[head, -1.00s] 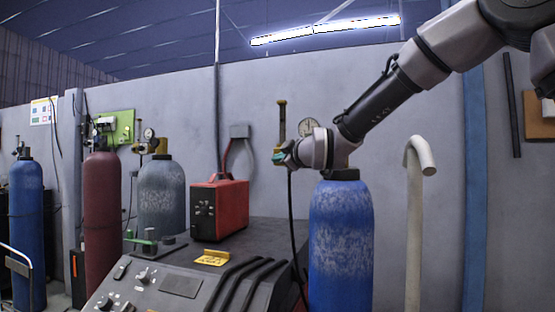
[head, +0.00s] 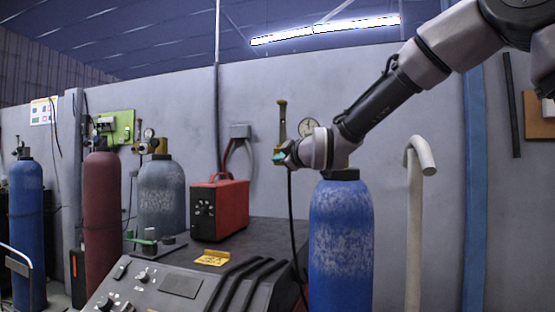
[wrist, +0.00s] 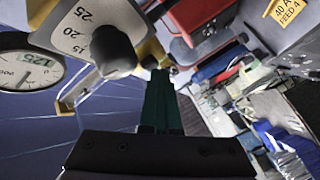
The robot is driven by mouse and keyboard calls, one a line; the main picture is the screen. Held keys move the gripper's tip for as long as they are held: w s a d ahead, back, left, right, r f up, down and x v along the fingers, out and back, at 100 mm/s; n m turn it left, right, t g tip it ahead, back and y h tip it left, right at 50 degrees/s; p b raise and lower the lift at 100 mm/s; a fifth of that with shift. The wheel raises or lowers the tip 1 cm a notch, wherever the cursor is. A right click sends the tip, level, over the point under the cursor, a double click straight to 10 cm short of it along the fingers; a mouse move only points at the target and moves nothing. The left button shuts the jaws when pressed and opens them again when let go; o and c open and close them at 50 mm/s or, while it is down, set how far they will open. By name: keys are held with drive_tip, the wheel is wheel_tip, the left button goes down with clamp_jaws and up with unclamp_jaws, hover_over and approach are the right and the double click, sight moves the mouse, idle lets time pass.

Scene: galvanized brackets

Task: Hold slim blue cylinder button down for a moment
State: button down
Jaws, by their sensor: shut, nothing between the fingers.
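A blue gas cylinder (head: 341,245) stands upright in front of my arm at right of centre in the head view. Its top fittings are partly hidden behind my wrist. My gripper (head: 279,158) is shut and empty beside the yellow regulator fittings above and left of that cylinder. In the wrist view my dark green fingers (wrist: 160,90) are together. A dark rounded knob (wrist: 114,52) is up and left of the fingertips, in front of a white gauge (wrist: 85,25). I cannot tell whether it is the button, or whether the fingers touch anything.
A second blue cylinder (head: 27,235) stands at the far left, with a maroon cylinder (head: 103,215) and a grey one (head: 161,200) nearer. A red box (head: 220,208) sits on the dark machine (head: 180,285). A white bent pipe (head: 415,220) stands right of the front cylinder.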

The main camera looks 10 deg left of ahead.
drive_tip(key=shift+s, duration=0.95)
drive_tip(key=shift+a, duration=0.1)
drive_tip(key=s, duration=0.5)
drive_tip(key=shift+a, duration=0.15)
idle(0.3)
